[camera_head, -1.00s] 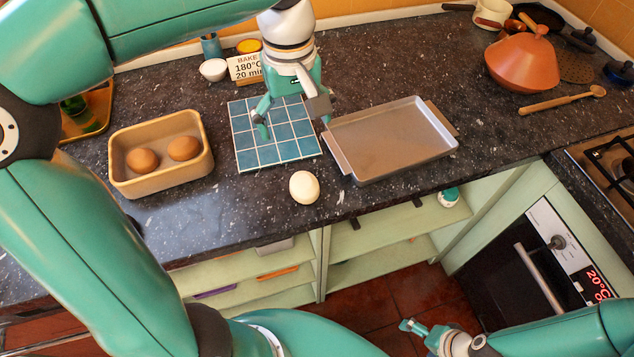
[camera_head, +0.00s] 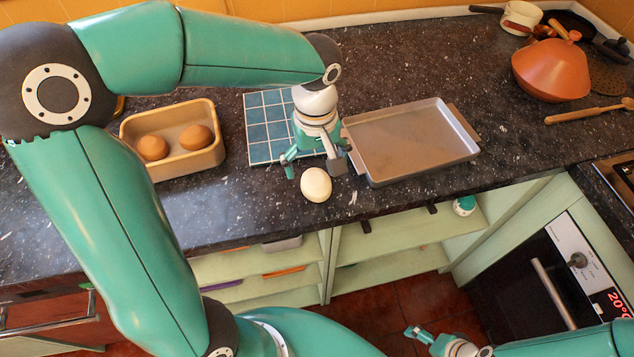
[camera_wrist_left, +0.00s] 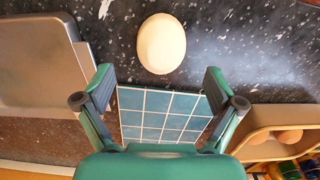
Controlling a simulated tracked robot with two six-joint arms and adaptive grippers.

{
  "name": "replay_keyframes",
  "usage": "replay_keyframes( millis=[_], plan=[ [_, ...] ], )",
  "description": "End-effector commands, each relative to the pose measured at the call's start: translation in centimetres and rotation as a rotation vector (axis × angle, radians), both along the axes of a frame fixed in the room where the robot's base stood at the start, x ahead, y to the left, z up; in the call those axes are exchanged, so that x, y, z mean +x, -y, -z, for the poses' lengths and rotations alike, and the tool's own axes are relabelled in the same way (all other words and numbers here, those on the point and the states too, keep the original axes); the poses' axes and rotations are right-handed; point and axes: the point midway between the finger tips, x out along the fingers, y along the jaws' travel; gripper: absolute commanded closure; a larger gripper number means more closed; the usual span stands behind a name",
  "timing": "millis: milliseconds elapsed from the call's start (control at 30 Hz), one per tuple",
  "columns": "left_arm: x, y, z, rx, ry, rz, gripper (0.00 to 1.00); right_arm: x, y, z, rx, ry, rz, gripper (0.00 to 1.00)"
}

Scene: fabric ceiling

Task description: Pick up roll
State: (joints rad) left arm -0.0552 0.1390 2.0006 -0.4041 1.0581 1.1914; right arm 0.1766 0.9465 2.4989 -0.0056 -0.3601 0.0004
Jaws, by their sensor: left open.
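A pale, cream-coloured roll (camera_head: 316,185) lies on the dark speckled counter near its front edge. It also shows as a pale oval in the left wrist view (camera_wrist_left: 161,43), ahead of the fingertips. My left gripper (camera_head: 313,166) is open and empty, just behind the roll in the head view. In the left wrist view its fingers (camera_wrist_left: 158,80) are spread wide, and the roll lies beyond them, not between them. My right gripper (camera_head: 424,336) is low at the bottom of the head view, away from the counter; its jaw opening is unclear.
A blue tiled mat (camera_head: 262,128) lies behind my left gripper. A grey metal tray (camera_head: 415,145) is to the right. A tan box (camera_head: 193,162) with two brown rolls (camera_head: 174,144) is to the left. Bare counter lies in front of the box.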

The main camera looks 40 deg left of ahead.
Motion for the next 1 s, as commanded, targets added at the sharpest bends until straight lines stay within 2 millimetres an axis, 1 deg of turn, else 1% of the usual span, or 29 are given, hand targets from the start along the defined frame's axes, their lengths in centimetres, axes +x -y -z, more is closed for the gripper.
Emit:
replay_keyframes(
  millis=[133, 300, 400, 500, 667, 700, 967, 1000],
  plan=[
    [-0.2, 0.1, 1.2, 0.0, -0.005, 0.0, 0.06, 0.0, 0.0, -0.3, 0.0, 0.0, 0.0, 0.1],
    [-0.5, 0.3, 3.7, 0.0, -0.006, 0.0, 0.06, 0.0, 0.0, -0.6, 0.0, 0.0, 0.0, 0.1],
    [-0.4, 0.3, 4.8, 0.0, -0.004, 0.0, 0.06, 0.0, 0.0, -0.7, 0.0, 0.0, 0.0, 0.1],
    [-0.4, 0.3, 5.2, 0.0, -0.002, 0.001, 0.06, 0.0, 0.0, -0.7, 0.0, 0.0, 0.0, 0.1],
    [-0.4, 0.4, 5.2, 0.001, -0.001, 0.001, 0.06, 0.0, 0.0, -0.7, 0.0, 0.0, 0.0, 0.1],
    [-0.4, 0.4, 5.2, 0.0, -0.001, 0.001, 0.08, 0.0, 0.0, -0.7, 0.0, 0.0, 0.0, 0.1],
    [-0.4, 0.3, 5.2, 0.0, 0.0, 0.0, 0.51, 0.0, 0.0, -0.7, 0.0, 0.0, 0.0, 0.1],
    [-0.4, 0.3, 5.2, 0.0, 0.0, 0.0, 0.58, 0.0, 0.0, -0.7, 0.0, 0.0, 0.0, 0.1]
  ],
)
